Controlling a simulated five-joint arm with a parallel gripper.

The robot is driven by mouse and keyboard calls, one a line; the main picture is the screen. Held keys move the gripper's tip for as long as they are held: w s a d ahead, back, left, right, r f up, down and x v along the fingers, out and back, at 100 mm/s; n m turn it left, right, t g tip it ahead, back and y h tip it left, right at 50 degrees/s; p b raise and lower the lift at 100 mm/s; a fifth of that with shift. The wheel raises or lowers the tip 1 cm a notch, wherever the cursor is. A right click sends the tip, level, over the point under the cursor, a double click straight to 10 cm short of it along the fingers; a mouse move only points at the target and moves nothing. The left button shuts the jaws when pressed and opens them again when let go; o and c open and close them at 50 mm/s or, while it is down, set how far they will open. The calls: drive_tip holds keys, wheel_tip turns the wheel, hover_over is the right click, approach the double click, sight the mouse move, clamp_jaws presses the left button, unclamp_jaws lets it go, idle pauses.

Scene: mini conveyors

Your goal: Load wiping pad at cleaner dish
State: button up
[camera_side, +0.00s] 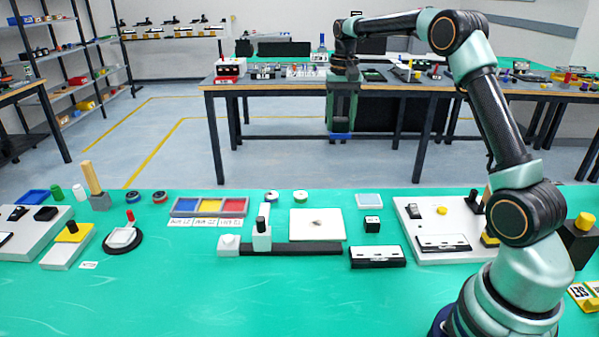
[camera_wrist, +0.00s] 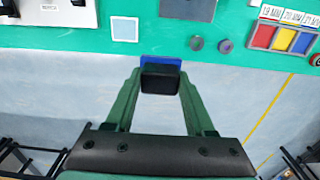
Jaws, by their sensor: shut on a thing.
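My gripper (camera_side: 341,118) is shut on the wiping pad (camera_side: 340,135), a blue pad with a black grip block. It hangs in the air past the far edge of the green table, over the floor gap. In the wrist view, my gripper (camera_wrist: 160,80) has the black block between its green fingertips, with the blue pad (camera_wrist: 160,61) showing beyond it. A shallow pale-blue square with a light rim, which looks like the cleaner dish (camera_side: 368,201), lies flat near the table's far edge. It also shows in the wrist view (camera_wrist: 124,29), up and left of the pad, and looks empty.
A small black box (camera_side: 372,225) stands just in front of the dish. A white board (camera_side: 317,226) and two round pucks (camera_side: 300,196) are to its left. A grey panel (camera_side: 440,256) with parts is to its right. A red, yellow and blue tray (camera_side: 210,206) lies farther left.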

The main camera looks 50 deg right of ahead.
drive_tip(key=shift+s+d+f, duration=0.85)
drive_tip(key=shift+s+f, duration=0.5)
drive_tip(key=shift+f, duration=1.6)
drive_tip(key=shift+s+d+f, duration=0.9)
drive_tip(key=shift+s+f, duration=0.45)
drive_tip(key=shift+f, duration=1.55)
drive_tip(key=shift+s+d+f, duration=0.85)
drive_tip(key=shift+s+f, duration=0.5)
drive_tip(key=shift+f, duration=1.6)
drive_tip(key=shift+f, duration=0.6)
drive_tip(key=shift+r, duration=0.15)
wheel_tip(320, 180, up, 7)
